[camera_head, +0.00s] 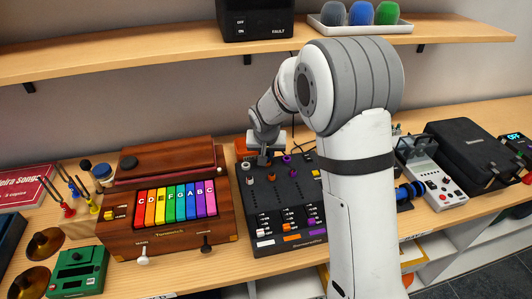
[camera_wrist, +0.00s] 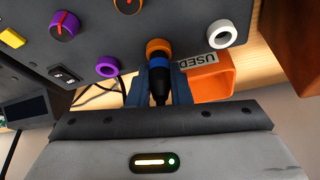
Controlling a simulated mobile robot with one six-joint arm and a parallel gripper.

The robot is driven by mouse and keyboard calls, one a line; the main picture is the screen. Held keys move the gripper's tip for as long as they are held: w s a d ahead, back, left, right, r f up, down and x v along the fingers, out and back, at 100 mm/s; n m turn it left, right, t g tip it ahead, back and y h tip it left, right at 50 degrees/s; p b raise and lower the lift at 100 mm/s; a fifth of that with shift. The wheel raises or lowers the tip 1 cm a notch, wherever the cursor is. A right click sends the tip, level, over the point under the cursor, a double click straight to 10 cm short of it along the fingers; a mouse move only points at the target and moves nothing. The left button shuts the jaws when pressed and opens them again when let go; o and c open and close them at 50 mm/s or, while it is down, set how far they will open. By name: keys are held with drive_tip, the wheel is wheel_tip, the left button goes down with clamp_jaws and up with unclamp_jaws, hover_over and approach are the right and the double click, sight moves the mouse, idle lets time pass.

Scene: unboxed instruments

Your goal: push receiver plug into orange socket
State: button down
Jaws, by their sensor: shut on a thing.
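The receiver plug (camera_wrist: 160,84) is black with a blue band, and my gripper (camera_wrist: 160,92) is shut on it. Its front end is at the orange socket (camera_wrist: 158,46), a ring on the edge of the dark mixer box (camera_wrist: 200,12). They line up and seem to touch; I cannot tell how deep the plug sits. A purple socket (camera_wrist: 107,66) and a white socket (camera_wrist: 222,33) flank the orange one. In the head view my gripper (camera_head: 265,157) is at the back edge of the mixer (camera_head: 285,222), and the plug is hidden.
An orange bin (camera_wrist: 214,82) labelled USED is close beside my gripper. Black cables (camera_wrist: 96,90) lie on the other side. A wooden colour-key instrument (camera_head: 170,215) stands left of the mixer. The shelf (camera_head: 150,55) runs above, and a grey device (camera_head: 432,172) stands to the right.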

drive_tip(key=shift+s+f, duration=0.1)
drive_tip(key=shift+f, duration=0.15)
drive_tip(key=c, duration=1.3)
unclamp_jaws()
drive_tip(key=shift+o, duration=0.2)
drive_tip(key=b+v, duration=0.2)
drive_tip(key=v, duration=0.5)
drive_tip(key=s+d+r, duration=0.3)
drive_tip(key=s+d, duration=0.1)
drive_tip(key=s, duration=0.3)
drive_tip(key=s+d+r, duration=0.3)
drive_tip(key=s+d, duration=0.1)
drive_tip(key=s, duration=0.2)
drive_tip(key=s+d, duration=0.2)
drive_tip(key=s, duration=0.6)
drive_tip(key=s+d+g, duration=0.1)
drive_tip(key=s+d, duration=0.2)
drive_tip(key=s, duration=0.6)
drive_tip(key=shift+f+n, duration=0.4)
